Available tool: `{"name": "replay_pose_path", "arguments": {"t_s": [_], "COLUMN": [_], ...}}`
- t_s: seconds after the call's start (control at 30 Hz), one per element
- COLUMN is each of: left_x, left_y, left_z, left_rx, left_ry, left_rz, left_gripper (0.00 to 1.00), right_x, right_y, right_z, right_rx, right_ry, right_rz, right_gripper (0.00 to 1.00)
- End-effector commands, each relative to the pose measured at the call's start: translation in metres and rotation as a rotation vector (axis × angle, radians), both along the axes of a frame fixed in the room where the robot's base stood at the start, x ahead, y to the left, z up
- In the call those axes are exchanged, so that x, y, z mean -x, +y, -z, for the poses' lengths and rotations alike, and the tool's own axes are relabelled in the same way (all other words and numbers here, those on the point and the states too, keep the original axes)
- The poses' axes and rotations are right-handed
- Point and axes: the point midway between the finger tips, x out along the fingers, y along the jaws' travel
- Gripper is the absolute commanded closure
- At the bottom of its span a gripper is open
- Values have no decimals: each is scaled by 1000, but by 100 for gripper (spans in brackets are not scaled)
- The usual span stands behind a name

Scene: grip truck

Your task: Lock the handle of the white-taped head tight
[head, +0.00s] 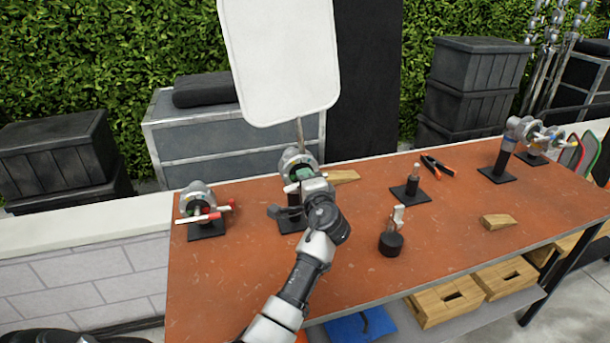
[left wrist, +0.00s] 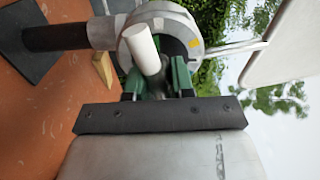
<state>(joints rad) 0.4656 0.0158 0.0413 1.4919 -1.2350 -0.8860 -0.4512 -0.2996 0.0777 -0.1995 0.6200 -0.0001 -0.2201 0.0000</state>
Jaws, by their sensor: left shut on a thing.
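A round silver grip head (head: 296,158) stands on a black post near the table's back edge and carries a large white panel. In the left wrist view the head (left wrist: 135,38) fills the top middle, with a pale band (left wrist: 102,32) where it meets the dark post. A white cylindrical handle end (left wrist: 143,50) sticks out towards the camera. My left gripper (head: 304,178) is at this head, and its green fingertips (left wrist: 157,80) are shut on the handle's grey part. The grip and the handle's far end are partly hidden. My right gripper is not in view.
Another head with a red-tipped handle (head: 197,203) stands at the left. A blue-banded head (head: 509,140) is at the far right. The white panel (head: 282,60) rises above the middle head. A black round base (head: 391,244), pliers (head: 437,166) and wooden wedges (head: 498,221) lie to the right.

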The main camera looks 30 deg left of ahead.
Motion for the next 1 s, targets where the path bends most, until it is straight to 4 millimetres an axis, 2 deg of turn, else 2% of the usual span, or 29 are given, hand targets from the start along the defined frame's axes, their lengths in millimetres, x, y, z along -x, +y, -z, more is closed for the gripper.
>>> {"name": "replay_pose_path", "arguments": {"t_s": [0.03, 0.73, 0.77, 0.8, 0.9, 1.0], "left_x": [-1, -1, -1, -1, -1, 0], "left_y": [0, 0, 0, 0, 0, 0], "left_z": [-5, -4, -4, -4, -3, -2], "left_rx": [-16, -57, -57, -57, -56, -55], "left_ry": [8, 55, 55, 55, 56, 58], "left_rz": [2, 2, 2, 1, 1, 1], "left_gripper": [100, 100, 72, 66, 51, 51], "right_x": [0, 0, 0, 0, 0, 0], "right_y": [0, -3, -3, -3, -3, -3], "right_z": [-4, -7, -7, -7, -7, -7], "right_rx": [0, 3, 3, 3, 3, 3], "right_ry": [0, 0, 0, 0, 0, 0], "right_rz": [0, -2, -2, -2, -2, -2], "right_gripper": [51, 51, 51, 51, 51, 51]}}
